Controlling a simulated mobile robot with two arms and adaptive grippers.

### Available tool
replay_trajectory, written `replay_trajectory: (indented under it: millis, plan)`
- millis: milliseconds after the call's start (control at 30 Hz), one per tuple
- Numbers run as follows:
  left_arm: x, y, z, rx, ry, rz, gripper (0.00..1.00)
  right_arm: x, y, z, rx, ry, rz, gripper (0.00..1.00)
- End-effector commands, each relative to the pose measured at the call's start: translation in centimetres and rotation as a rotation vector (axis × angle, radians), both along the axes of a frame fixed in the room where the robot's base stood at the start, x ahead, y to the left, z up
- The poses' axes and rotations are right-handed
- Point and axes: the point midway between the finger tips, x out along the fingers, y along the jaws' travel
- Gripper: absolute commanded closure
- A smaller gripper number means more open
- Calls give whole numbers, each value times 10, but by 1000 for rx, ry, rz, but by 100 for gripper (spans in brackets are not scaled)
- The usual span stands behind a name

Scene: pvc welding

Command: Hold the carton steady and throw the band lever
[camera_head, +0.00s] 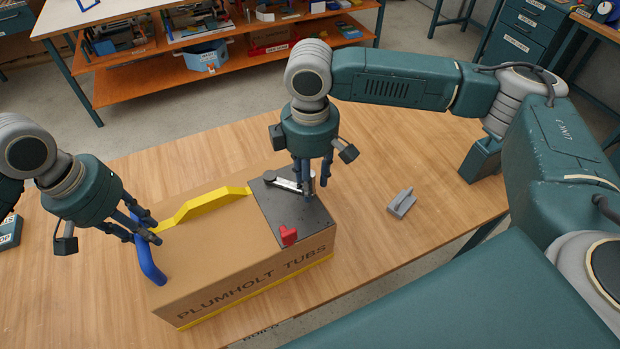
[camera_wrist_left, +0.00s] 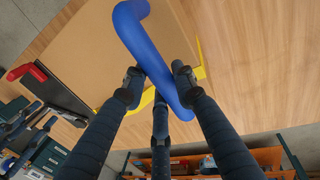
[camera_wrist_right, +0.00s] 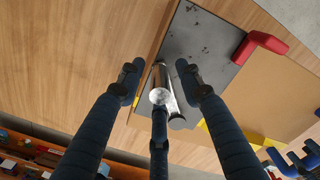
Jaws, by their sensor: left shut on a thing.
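The brown carton (camera_head: 215,245), marked "PLUMHOLT TUBS", sits on the wooden table with a yellow band (camera_head: 205,203) across its top. A blue bar handle (camera_head: 150,262) is at its left end. My left gripper (camera_head: 143,228) is shut on this handle, which shows between its fingers in the left wrist view (camera_wrist_left: 150,50). A dark plate (camera_head: 290,212) covers the carton's right end and bears a silver lever (camera_head: 284,184) and a red tab (camera_head: 288,236). My right gripper (camera_head: 313,182) is open over the plate. In the right wrist view its fingers straddle the silver lever (camera_wrist_right: 172,95), with gaps beside it.
A small grey block (camera_head: 402,203) lies on the table (camera_head: 365,150) right of the carton. The table around them is mostly clear. A shelf unit (camera_head: 165,55) with bins stands beyond the table, and drawer cabinets (camera_head: 520,35) stand at the back right.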

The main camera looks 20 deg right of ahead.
Motion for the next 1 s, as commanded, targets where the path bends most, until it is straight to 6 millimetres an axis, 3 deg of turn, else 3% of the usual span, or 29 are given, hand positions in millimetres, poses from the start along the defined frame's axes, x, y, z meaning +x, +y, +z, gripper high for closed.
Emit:
replay_trajectory:
  millis: [233,400,433,1000]
  plan:
    - [0,0,0,1,1,1,100,0,0,-1,1,-1,0,64]
    - [0,0,0,1,1,1,100,0,0,0,1,-1,0,98]
    - [0,0,0,1,1,1,100,0,0,0,1,-1,0,100]
    - [0,0,0,0,1,1,100,-7,10,0,5,0,-96,100]
